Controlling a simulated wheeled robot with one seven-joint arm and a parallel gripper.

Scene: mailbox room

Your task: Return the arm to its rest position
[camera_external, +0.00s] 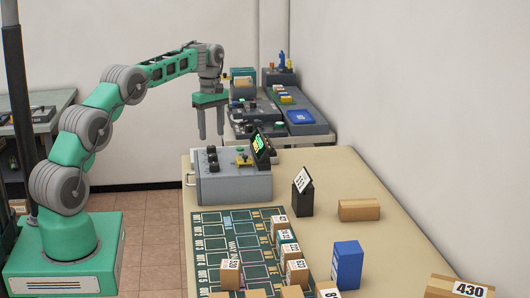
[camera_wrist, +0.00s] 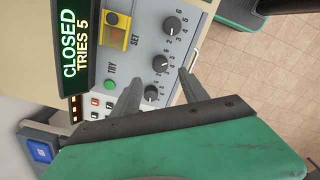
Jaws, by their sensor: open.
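My arm is green and grey and reaches out from its base at the left. My gripper (camera_external: 211,136) points down, open and empty, above and just behind the grey control box (camera_external: 235,188). In the wrist view, the two fingers of my gripper (camera_wrist: 160,92) show apart over the box's panel. The panel has several black knobs (camera_wrist: 160,63), a green button (camera_wrist: 110,84) and a yellow switch (camera_wrist: 113,32). Its display (camera_wrist: 72,45) reads "CLOSED TRIES 5". I cannot tell the exact gap between the fingertips and the panel.
A beige table (camera_external: 400,235) carries a green grid board (camera_external: 210,245) with several numbered boxes, a blue box (camera_external: 347,264), a black sign stand (camera_external: 302,192) and a brown parcel (camera_external: 359,210). A back bench (camera_external: 300,140) holds grey units. A white wall (camera_external: 440,120) borders the right.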

